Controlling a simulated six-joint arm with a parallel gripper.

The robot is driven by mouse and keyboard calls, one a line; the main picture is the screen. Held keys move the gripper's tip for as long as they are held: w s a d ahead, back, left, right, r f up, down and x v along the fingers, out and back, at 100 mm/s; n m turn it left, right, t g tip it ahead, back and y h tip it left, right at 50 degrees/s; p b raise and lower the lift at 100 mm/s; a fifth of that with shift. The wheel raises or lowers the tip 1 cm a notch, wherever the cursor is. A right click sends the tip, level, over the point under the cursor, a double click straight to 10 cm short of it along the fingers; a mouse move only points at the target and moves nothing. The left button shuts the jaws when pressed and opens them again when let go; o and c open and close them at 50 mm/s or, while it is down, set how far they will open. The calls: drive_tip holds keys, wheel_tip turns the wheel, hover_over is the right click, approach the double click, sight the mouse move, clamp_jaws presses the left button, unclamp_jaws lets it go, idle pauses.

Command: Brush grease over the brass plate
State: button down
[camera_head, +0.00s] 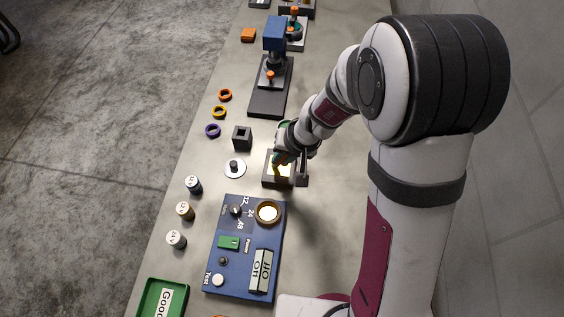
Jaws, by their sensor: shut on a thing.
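A low dark block (271,184) sits on the bench in the middle of the view, with a bright pale-yellow face on top that looks like the brass plate (285,171). My gripper (281,160) is right over this block, pointing down, and covers much of its upper part. It is shut on a small tool, seemingly the brush, which is mostly hidden by the gripper. A yellow bit (277,169) shows just below the fingers, against the plate. I cannot tell whether it touches the plate, and no grease can be made out.
A small dark post (302,180) stands right of the block. A blue test panel (228,270) lies in front, with a white disc with a knob (235,168) and a black square holder (242,137) to the left. A black-based press (270,90) stands behind.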

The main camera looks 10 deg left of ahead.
drive_tip(key=shift+w, duration=2)
drive_tip(key=shift+w+r, duration=0.15)
drive_tip(key=shift+w, duration=0.05)
wheel_tip(320, 180, up, 8)
drive_tip(key=shift+s, duration=0.1)
drive_tip(key=s+d+r, duration=0.2)
drive_tip(key=s+r, duration=0.2)
drive_tip(key=s, duration=0.2)
drive_tip(key=f, duration=0.5)
drive_tip(key=shift+s+a+f, duration=0.1)
drive_tip(key=shift+s, duration=0.2)
